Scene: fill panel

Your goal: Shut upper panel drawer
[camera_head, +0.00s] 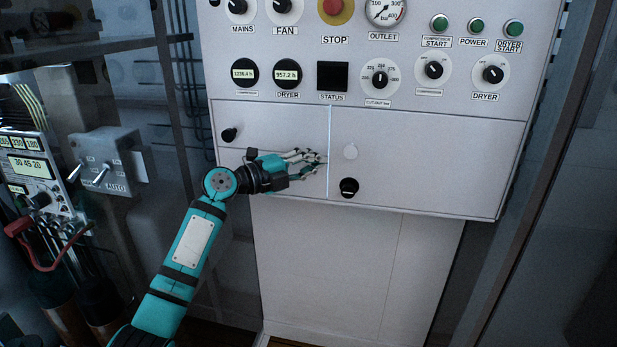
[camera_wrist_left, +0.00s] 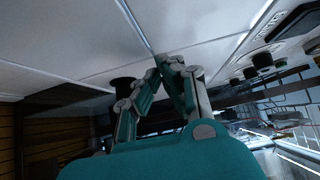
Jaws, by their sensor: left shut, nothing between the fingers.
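In the left wrist view, the shut fingertips (camera_wrist_left: 170,62) are close to the pale panel surface; contact is unclear. My right gripper is out of view.
Dials, switches and a red stop button (camera_head: 334,7) fill the panel above. A grey switch box (camera_head: 104,163) and a unit with lit displays (camera_head: 32,167) stand at the left. Below is a plain pale cabinet front (camera_head: 350,270).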

